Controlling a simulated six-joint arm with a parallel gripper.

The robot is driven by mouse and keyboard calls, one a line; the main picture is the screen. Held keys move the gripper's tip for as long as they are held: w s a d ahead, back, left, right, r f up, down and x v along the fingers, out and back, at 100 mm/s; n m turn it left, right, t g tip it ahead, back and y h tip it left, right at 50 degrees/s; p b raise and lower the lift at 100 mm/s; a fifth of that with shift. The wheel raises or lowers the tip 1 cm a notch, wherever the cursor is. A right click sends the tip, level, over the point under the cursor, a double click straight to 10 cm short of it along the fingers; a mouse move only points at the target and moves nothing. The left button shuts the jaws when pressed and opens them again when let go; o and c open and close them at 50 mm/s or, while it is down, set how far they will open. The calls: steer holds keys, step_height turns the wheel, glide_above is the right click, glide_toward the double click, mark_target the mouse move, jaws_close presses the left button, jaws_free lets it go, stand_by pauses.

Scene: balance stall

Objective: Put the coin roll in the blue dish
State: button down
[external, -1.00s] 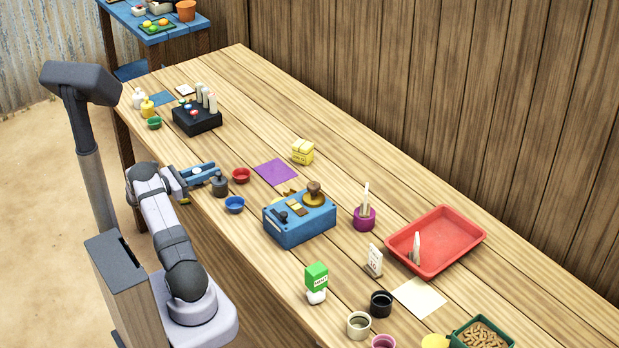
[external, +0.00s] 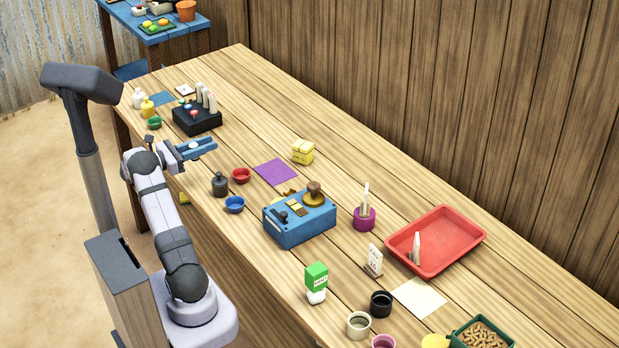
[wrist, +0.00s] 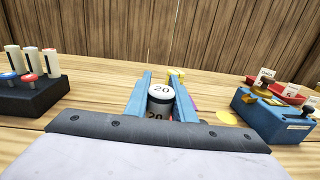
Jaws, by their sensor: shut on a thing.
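The coin roll (wrist: 160,93), white-ended and marked 20, sits between the blue fingers of my gripper (wrist: 160,98) in the wrist view. In the external view my gripper (external: 198,146) is shut on the roll, which shows only as a small pale spot between the fingers. It appears held above the near side of the table. The blue dish (external: 234,204) is a small round bowl near the table's front edge, below and right of my gripper. The dish cannot be made out in the wrist view.
A dark grey weight (external: 220,184) and a red dish (external: 241,175) stand close to the blue dish. A blue box (external: 299,219) is to the right. A black rack (external: 197,121) with upright white rolls stands behind my gripper. A purple mat (external: 275,172) lies flat beyond the red dish.

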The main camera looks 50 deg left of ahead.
steer(key=w+d+r+h+p, duration=0.1)
steer(key=w+d+r+p, duration=0.15)
steer(key=r, duration=0.25)
steer(key=m+h, duration=0.1)
glide_above(235, 205)
steer(key=w+d, duration=0.2)
steer(key=w, duration=0.1)
step_height(235, 205, down, 4)
steer(key=shift+w+f, duration=0.1)
steer(key=shift+f, duration=4.95)
